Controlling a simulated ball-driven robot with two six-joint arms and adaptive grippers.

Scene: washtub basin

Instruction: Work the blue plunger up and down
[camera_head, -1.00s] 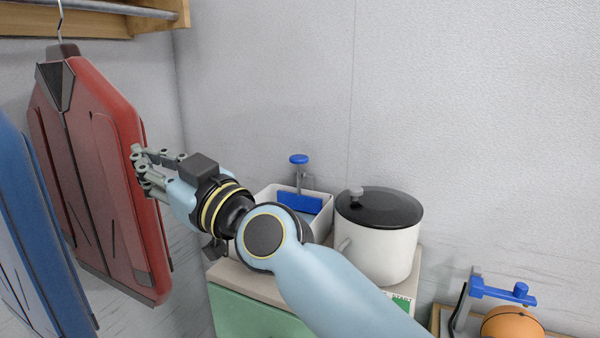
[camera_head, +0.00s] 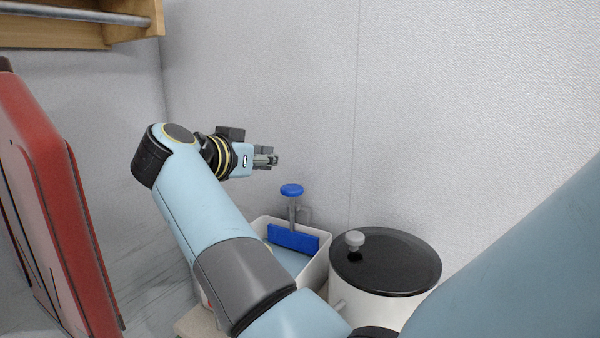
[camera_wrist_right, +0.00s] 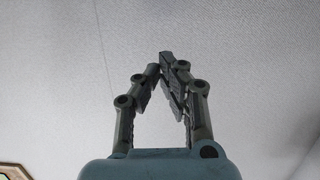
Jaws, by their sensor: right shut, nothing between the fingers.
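The blue plunger shows as a round blue knob (camera_head: 291,190) on a thin upright grey stem, above the white basin (camera_head: 318,266). A blue panel (camera_head: 293,237) sits in the basin below it. My right gripper (camera_head: 274,160) is up in the air, a little above and left of the knob in the head view, and apart from it. Its fingers point to the right. In the wrist view its fingertips (camera_wrist_right: 166,62) meet with nothing between them, against the plain wall. The basin's near left side is hidden by my right arm. My left gripper is out of view.
A white pot with a black lid (camera_head: 385,262) stands right of the basin. The textured wall is close behind.

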